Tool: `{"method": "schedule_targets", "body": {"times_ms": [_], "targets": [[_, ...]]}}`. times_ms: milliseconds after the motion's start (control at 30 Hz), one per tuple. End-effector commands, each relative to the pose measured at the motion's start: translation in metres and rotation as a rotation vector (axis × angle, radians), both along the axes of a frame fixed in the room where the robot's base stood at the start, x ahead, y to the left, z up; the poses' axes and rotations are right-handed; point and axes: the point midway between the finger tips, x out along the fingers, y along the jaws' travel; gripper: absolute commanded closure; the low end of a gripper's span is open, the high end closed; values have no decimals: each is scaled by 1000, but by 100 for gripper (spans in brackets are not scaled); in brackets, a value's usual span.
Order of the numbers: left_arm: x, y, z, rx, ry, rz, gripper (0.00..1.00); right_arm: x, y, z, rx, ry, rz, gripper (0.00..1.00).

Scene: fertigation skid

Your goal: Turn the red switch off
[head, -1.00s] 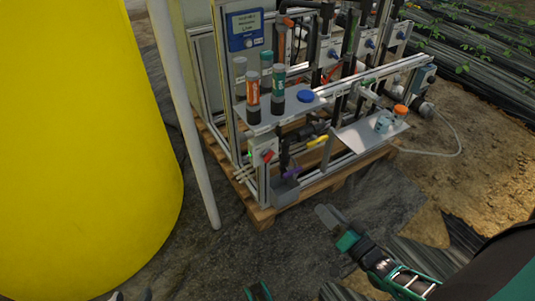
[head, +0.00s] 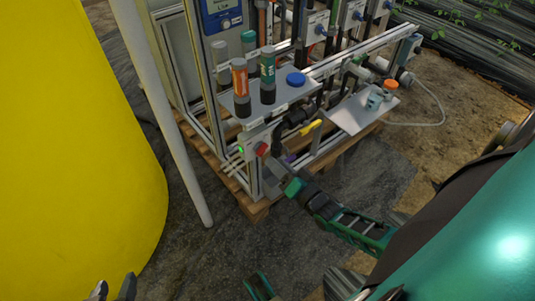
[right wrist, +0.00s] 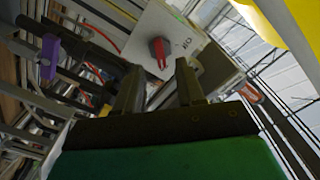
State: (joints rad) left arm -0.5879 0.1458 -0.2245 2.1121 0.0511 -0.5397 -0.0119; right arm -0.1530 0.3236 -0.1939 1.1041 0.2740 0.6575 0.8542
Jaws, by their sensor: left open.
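The red switch (head: 262,149) is a knob on a grey box at the skid's near left corner, beside a green light (head: 240,150). In the right wrist view the switch (right wrist: 160,50) is a dark round base with a red handle, ahead of the fingers. My right gripper (head: 274,178) is just below and right of the switch in the head view. In the right wrist view its two fingers (right wrist: 158,84) stand apart with nothing between them; they look clear of the switch. My left gripper (head: 114,287) is open and empty at the bottom left edge.
A yellow tank (head: 75,150) and white pole (head: 165,110) stand at left. Orange and green cylinders (head: 240,80) stand on a shelf above the switch. A yellow lever (head: 311,127) and purple handle (right wrist: 48,55) are close by. The ground in front is clear.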

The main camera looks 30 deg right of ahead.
Motion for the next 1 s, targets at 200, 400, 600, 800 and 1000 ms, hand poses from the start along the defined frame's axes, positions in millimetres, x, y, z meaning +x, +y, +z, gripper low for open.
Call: {"method": "schedule_targets", "body": {"times_ms": [200, 400, 600, 800, 1000], "targets": [[3, -5, -1, -11, -11, -6, 51, 35, 3, -2, -1, -1, 1, 62], [4, -7, -1, -13, -8, -9, 51, 46, 4, -1, -1, 1, 1, 62], [4, -7, -1, -13, -8, -9, 51, 47, 4, 0, -1, 1, 1, 62], [5, -7, 0, -13, -10, -8, 51, 47, 4, 0, -1, 1, 1, 75], [5, -5, 0, -11, -13, -6, 51, 46, 4, 0, -1, 1, 1, 94]]}}
